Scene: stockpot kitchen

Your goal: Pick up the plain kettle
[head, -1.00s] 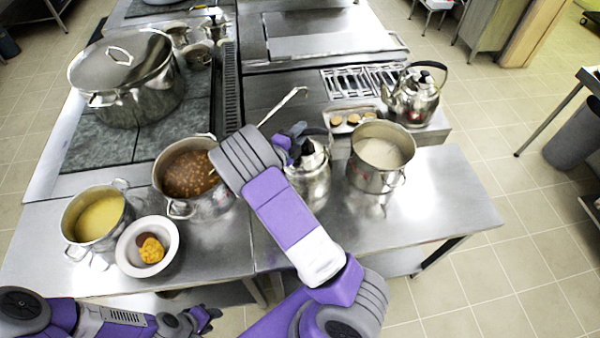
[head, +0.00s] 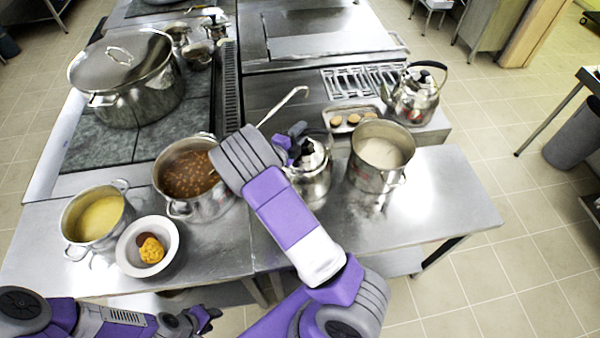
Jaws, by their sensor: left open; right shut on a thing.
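A shiny steel kettle (head: 314,180) with a dark lid knob is at the middle of the steel table, partly hidden behind my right arm. My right gripper (head: 296,142) is at the top of this kettle, shut on it, probably at its handle; the fingertips are mostly hidden. I cannot tell whether the kettle's base touches the table. A second steel kettle (head: 413,103) with a dark arched handle stands at the back right, apart from my grippers. My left gripper (head: 211,317) is open and empty in front of the table's front edge.
A pot of pale liquid (head: 376,180) stands close right of the held kettle. A pot of beans (head: 205,208) with a ladle is left of it. A yellow soup pot (head: 95,240) and white bowl (head: 135,267) stand at left. The table's right end (head: 450,205) is clear.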

